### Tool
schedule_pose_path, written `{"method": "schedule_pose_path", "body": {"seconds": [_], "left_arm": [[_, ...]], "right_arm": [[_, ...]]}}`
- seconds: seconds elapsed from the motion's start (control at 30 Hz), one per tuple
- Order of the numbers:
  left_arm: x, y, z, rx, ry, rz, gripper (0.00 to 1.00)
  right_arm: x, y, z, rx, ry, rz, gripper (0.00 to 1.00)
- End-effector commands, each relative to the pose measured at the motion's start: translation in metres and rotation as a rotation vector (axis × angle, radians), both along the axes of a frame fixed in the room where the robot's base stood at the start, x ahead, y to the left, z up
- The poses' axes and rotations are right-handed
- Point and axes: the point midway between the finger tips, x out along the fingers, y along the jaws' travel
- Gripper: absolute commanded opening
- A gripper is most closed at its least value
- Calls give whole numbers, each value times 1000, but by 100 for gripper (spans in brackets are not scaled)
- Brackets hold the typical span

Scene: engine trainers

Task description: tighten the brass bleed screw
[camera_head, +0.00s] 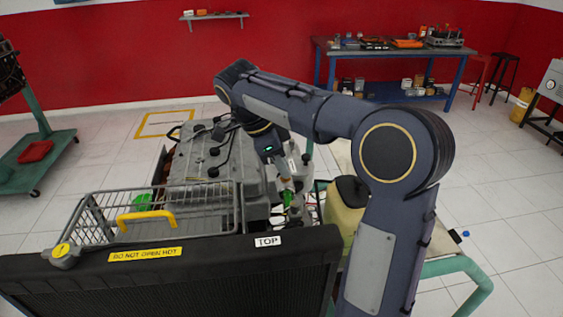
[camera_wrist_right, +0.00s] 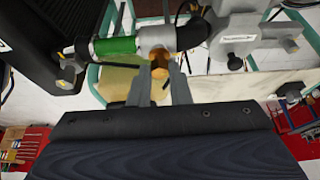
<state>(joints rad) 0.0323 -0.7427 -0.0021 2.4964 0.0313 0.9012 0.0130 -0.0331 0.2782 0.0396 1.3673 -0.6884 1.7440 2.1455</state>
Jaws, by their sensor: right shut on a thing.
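The brass bleed screw (camera_wrist_right: 159,67) shows in the right wrist view, on a grey metal fitting (camera_wrist_right: 156,40) beside a green hose section (camera_wrist_right: 114,46). My right gripper (camera_wrist_right: 160,80) has its two grey fingers on either side of the screw and is shut on it. In the head view my right arm reaches over the engine, with the right gripper (camera_head: 285,184) pointing down just above the green hose part (camera_head: 288,199). The screw is too small to make out there. My left gripper is in neither view.
A black radiator with a yellow cap (camera_head: 62,250) fills the front. A wire basket (camera_head: 100,205) with a yellow handle stands behind it. The grey engine (camera_head: 195,160) lies behind, and a cream tank (camera_head: 345,205) is close to my right arm. A workbench (camera_head: 390,50) stands far back.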

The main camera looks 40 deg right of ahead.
Motion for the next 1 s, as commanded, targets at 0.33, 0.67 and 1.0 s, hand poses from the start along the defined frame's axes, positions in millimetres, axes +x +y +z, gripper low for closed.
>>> {"method": "schedule_pose_path", "body": {"seconds": [0.33,0.67,1.0], "left_arm": [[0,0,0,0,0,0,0],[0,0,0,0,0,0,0],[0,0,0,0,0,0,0]], "right_arm": [[0,0,-1,2,1,-17,0],[0,0,-1,2,1,-16,38],[1,1,3,1,-1,-15,39]]}}
